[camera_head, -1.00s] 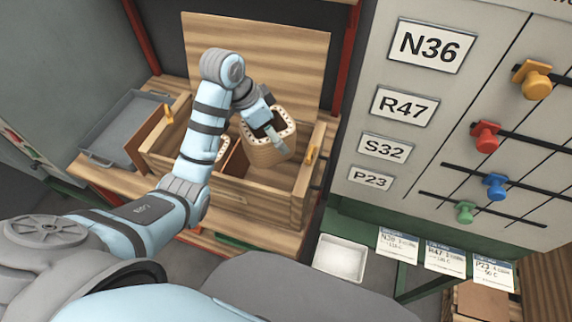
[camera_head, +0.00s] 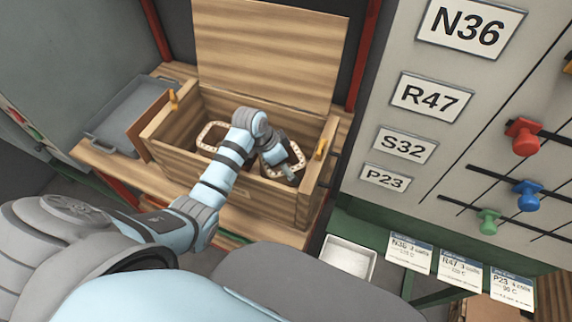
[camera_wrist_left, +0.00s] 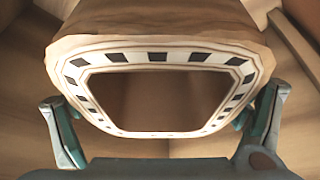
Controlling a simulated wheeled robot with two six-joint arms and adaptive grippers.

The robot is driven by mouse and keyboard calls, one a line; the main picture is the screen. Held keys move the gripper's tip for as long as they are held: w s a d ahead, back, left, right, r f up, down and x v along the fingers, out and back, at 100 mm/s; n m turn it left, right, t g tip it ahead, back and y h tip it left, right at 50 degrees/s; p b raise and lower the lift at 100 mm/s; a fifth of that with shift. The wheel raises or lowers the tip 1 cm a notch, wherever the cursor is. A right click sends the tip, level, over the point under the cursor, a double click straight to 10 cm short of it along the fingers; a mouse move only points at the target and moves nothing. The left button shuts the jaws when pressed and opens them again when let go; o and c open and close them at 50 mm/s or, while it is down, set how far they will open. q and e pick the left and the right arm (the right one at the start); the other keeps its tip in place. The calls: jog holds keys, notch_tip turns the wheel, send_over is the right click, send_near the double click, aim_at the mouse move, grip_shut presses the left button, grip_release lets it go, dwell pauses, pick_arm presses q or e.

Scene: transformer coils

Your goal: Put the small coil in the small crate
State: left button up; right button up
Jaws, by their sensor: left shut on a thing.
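A coil with a tan wrapped body and a rim of black and white blocks around a dark opening fills the left wrist view (camera_wrist_left: 160,45). My left gripper (camera_head: 284,169) is shut on this coil, with one finger on each side. In the head view, the held coil (camera_head: 298,157) is down inside the right part of an open wooden crate (camera_head: 235,190), partly hidden by my gripper. I cannot tell whether it touches the crate floor. My right gripper is not in view.
Another coil (camera_head: 211,131) sits in the crate's left part, partly behind my arm. The crate's lid (camera_head: 265,50) stands raised behind. A grey tray (camera_head: 125,115) lies to the left, a white tray (camera_head: 347,256) to the front right. A labelled panel (camera_head: 405,180) stands at right.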

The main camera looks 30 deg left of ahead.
pick_arm(q)
jog(key=shift+s, duration=0.25)
jog(key=shift+w+f, duration=0.15)
jog(key=shift+f, duration=0.55)
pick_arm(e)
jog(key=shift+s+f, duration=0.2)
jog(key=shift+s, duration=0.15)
pick_arm(q)
jog(key=o, duration=1.6)
jog(key=p+v, duration=0.2)
jog(key=v, duration=1.1)
jog(key=shift+r+p, duration=0.15)
jog(key=shift+p, duration=0.15)
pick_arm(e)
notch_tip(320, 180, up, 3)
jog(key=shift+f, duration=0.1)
pick_arm(q)
jog(key=shift+w, duration=0.1)
